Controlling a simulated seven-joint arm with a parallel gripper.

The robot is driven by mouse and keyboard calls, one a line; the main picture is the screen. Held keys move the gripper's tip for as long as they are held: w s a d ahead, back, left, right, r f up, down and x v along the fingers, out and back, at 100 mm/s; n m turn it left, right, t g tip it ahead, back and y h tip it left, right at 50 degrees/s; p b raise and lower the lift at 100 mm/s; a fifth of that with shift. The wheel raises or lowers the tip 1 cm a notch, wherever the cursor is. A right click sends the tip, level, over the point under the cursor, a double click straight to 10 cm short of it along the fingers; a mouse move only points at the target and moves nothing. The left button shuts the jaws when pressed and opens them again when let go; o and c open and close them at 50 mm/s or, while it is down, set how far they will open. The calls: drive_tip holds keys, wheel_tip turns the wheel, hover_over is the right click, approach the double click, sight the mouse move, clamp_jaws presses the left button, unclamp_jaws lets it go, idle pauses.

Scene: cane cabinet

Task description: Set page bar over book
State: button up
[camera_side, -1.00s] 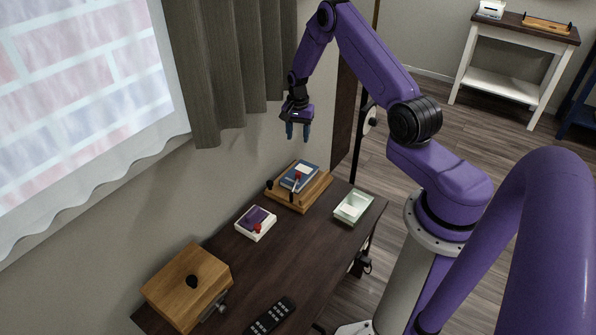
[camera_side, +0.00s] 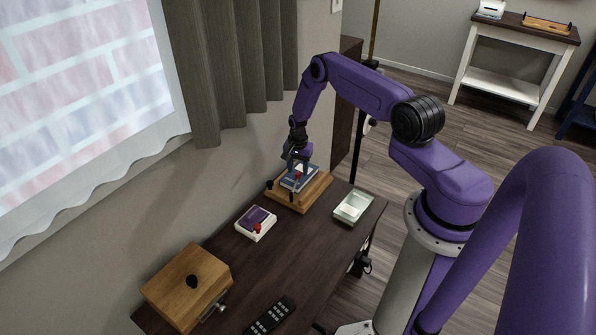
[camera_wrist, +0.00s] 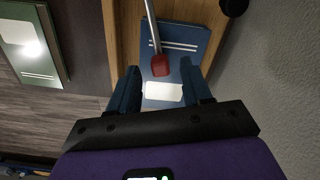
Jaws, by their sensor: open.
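The blue book (camera_side: 291,184) lies on a wooden stand (camera_side: 312,196) at the far end of the dark cabinet top. In the wrist view, the book (camera_wrist: 186,42) has white stripes and a pale label. The page bar is a thin grey rod (camera_wrist: 152,22) with a red tip (camera_wrist: 160,66), lying across the book in that view. My gripper (camera_side: 299,168) is low over the book, pointing down. In the wrist view, my gripper (camera_wrist: 160,76) is open, with the red tip between its blue fingers. Contact with the tip cannot be told.
A wooden box (camera_side: 187,285) and black remote (camera_side: 270,316) lie at the near end. Wall and curtain (camera_side: 228,75) are close on the left.

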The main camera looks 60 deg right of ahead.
drive_tip(key=shift+f, duration=0.75)
clamp_jaws()
drive_tip(key=shift+s+d+m, duration=0.15)
drive_tip(key=shift+s+m, duration=0.85)
drive_tip(key=shift+m, duration=0.4)
unclamp_jaws()
wheel_tip(320, 180, up, 18)
drive_tip(key=shift+f, duration=0.25)
